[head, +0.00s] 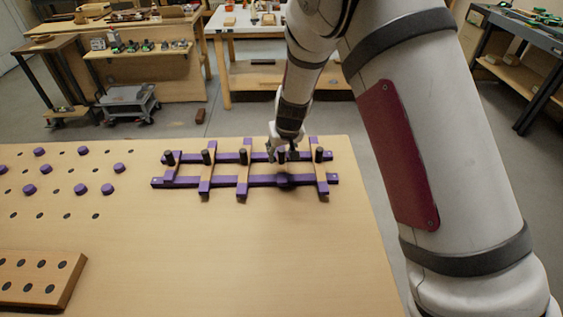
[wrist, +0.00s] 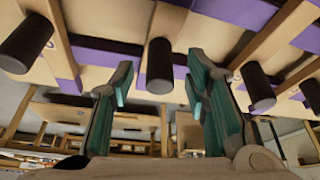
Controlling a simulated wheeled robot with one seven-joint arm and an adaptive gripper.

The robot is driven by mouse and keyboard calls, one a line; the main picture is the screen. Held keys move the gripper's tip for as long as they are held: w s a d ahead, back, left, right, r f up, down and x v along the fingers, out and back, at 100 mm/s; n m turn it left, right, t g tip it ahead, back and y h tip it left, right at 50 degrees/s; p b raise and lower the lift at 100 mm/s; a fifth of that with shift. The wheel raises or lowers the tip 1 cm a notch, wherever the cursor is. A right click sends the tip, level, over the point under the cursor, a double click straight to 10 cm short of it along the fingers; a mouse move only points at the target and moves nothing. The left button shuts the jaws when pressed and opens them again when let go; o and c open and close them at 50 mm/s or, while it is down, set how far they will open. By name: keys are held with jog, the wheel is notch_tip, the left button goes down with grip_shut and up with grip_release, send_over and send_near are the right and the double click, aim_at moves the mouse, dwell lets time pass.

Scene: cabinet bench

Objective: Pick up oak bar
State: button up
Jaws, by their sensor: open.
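Several light wooden bars with purple ends lie across two purple rails (head: 222,183) on the table, such as one bar (head: 242,172) left of my gripper and another bar (head: 320,171) right of it. I cannot tell which is the oak bar by its wood. My gripper (head: 283,158) points down at the rack between these two bars, by a dark upright peg. In the wrist view my gripper (wrist: 160,70) is open, with a dark peg (wrist: 158,66) showing between its fingers and no bar held. A wooden bar (wrist: 270,34) shows to the right there. My gripper hides part of the rack.
The pale table (head: 200,245) is clear in front of the rack. A wooden block with dark holes (head: 38,278) sits at the front left. Purple pegs (head: 107,189) and dark holes are spread behind it. Benches stand across the floor.

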grip_shut()
jog(key=shift+r, duration=0.15)
